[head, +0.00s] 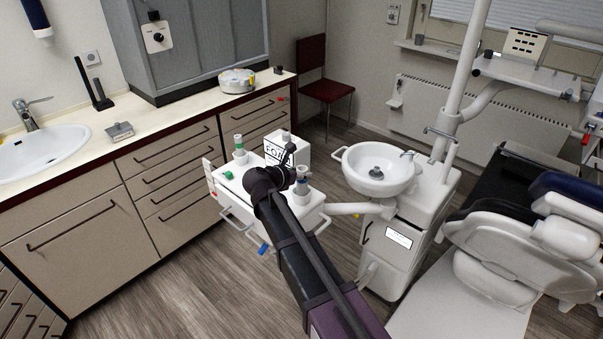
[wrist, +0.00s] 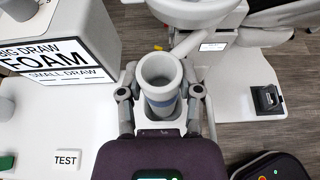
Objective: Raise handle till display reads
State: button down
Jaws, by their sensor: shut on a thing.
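In the head view the cylinder (head: 302,187) shows at the right of the white tray unit (head: 228,190), beside my gripper (head: 291,178). The display (wrist: 55,58) is on a white box at the left in the wrist view. It reads "FOAM" in large letters, with "BIG DRAW" above, partly cut off, and "SMALL DRAW" below. The cylinder's lower end is hidden.
A second cylinder with a green band (head: 239,148) stands at the tray's back left. A TEST label (wrist: 66,160) lies on the tray top. A white basin (head: 378,170) is close on the right, with the dental chair (head: 520,230) beyond. Floor is open at front left.

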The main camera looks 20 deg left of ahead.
jog(key=shift+r+p, duration=1.25)
jog(key=shift+r, duration=0.15)
jog(key=shift+f, duration=0.2)
dwell(4.6)
jog(key=shift+f+b, duration=1.75)
jog(key=shift+b, duration=0.15)
jog(key=shift+c, duration=1)
grip_release()
